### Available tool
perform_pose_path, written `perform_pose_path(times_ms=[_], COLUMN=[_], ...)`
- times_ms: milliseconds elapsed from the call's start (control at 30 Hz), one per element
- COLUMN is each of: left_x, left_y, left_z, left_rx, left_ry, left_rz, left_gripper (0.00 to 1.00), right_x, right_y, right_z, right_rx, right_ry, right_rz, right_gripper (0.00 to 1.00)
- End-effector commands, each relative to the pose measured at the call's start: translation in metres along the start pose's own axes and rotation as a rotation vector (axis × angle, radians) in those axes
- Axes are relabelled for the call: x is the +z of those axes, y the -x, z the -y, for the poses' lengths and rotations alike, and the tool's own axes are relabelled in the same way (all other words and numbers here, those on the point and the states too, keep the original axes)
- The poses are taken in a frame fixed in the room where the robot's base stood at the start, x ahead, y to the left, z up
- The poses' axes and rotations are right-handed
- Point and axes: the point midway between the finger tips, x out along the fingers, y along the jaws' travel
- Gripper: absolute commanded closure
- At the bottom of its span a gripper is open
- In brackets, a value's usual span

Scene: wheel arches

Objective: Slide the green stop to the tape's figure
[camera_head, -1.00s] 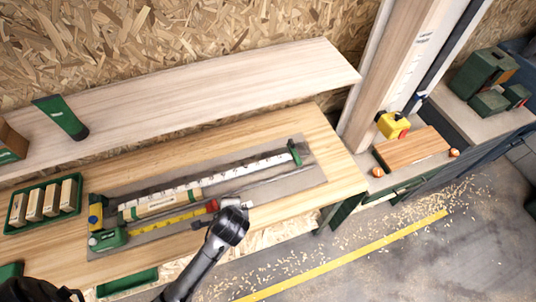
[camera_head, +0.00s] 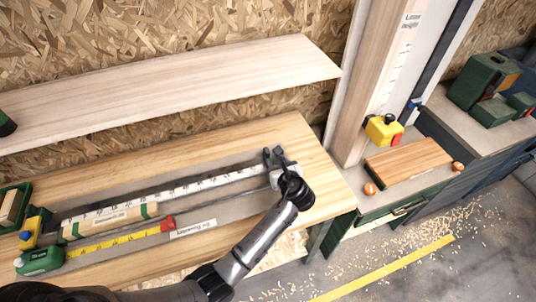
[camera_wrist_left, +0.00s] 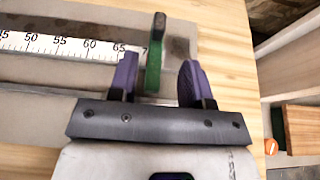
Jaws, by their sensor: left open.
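The green stop (camera_wrist_left: 155,56) is an upright green piece with a brown top, near the 70s end of the white ruler (camera_wrist_left: 62,45) in the left wrist view. My left gripper (camera_wrist_left: 157,78) is open, its purple fingers on either side of the stop, with gaps visible. In the head view my left gripper (camera_head: 274,154) is at the right end of the ruler (camera_head: 180,189) and largely hides the stop. The yellow tape (camera_head: 115,240) runs from its green case (camera_head: 40,261) to a red end; its figure is too small to read. My right gripper is out of view.
A wooden piece with green ends (camera_head: 110,221) lies between ruler and tape. A pale shelf (camera_head: 170,87) overhangs the bench's back. A yellow box (camera_head: 384,130) and a wooden board (camera_head: 408,159) are on the right-hand counter. The bench (camera_head: 318,180) is clear right of the gripper.

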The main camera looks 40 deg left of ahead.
Motion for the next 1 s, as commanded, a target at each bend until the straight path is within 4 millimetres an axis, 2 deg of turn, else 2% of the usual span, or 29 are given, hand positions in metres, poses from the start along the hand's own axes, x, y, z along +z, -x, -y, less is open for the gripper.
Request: perform_pose_path(times_ms=[33, 200, 500, 700, 1000], left_x=[-0.001, -0.001, -0.001, -0.001, -0.001], left_y=[-0.012, -0.044, -0.084, -0.096, -0.099], left_z=[-0.001, -0.001, -0.001, -0.001, -0.001], left_rx=[0.004, 0.002, 0.002, 0.001, 0.000], left_ry=[-0.001, 0.001, 0.002, 0.003, 0.003], left_rz=[0.001, 0.000, -0.001, -0.002, -0.002], left_gripper=[0.55, 0.55, 0.55, 0.55, 0.55], right_x=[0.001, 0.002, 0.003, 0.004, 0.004], right_y=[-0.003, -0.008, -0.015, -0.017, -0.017], right_z=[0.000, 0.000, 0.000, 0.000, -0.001], right_rx=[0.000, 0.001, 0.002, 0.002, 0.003], right_ry=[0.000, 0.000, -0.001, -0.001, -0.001], right_rz=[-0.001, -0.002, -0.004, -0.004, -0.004], right_gripper=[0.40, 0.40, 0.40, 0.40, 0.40])
